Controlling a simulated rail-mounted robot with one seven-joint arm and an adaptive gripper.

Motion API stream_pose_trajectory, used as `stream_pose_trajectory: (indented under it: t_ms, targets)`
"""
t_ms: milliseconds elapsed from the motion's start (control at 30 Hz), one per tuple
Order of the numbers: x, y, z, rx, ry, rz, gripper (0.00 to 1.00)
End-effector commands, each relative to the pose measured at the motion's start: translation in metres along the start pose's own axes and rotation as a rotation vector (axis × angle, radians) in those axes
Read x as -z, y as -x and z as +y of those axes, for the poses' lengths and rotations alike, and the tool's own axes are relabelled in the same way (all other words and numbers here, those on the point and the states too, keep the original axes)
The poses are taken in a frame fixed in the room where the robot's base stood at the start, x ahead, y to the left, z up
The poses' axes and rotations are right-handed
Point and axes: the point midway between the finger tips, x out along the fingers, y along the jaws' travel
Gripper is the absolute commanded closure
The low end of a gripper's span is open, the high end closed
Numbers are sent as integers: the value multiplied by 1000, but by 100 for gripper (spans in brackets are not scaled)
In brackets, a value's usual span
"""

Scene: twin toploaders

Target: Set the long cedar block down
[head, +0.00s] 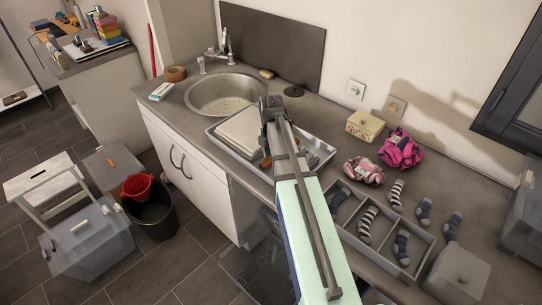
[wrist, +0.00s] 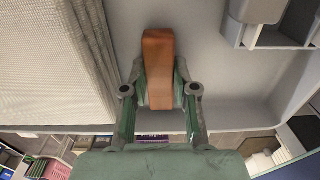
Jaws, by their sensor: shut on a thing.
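The long cedar block (wrist: 158,52) is orange-brown and stands out between the fingers of my gripper (wrist: 160,78) in the wrist view. My gripper is shut on it, with one finger against each side. Behind the block is the pale grey floor of a tray (wrist: 225,85). I cannot tell whether the block touches that floor. In the head view the tray (head: 219,137) lies on the counter in front of the sink, and my arm hides part of it. A small orange-brown patch, probably the block (head: 265,162), shows beside my arm.
A pale woven cloth (wrist: 50,60) lies left of the block, and a grey compartment piece (wrist: 262,12) sits at upper right. On the counter are a sink (head: 225,95), a divided sock box (head: 385,232), pink bundles (head: 401,149) and a small patterned box (head: 364,125).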

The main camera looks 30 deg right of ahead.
Motion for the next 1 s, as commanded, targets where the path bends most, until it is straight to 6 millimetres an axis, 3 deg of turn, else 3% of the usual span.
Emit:
stream_pose_trajectory:
  t_ms: [267,300,367,733,1000]
  targets:
    - [0,-3,0,0,0,0,93]
    - [0,-3,0,0,0,0,68]
    - [0,-3,0,0,0,0,47]
    - [0,0,0,0,0,0,47]
    - [-1,22,1,-2,0,-2,47]
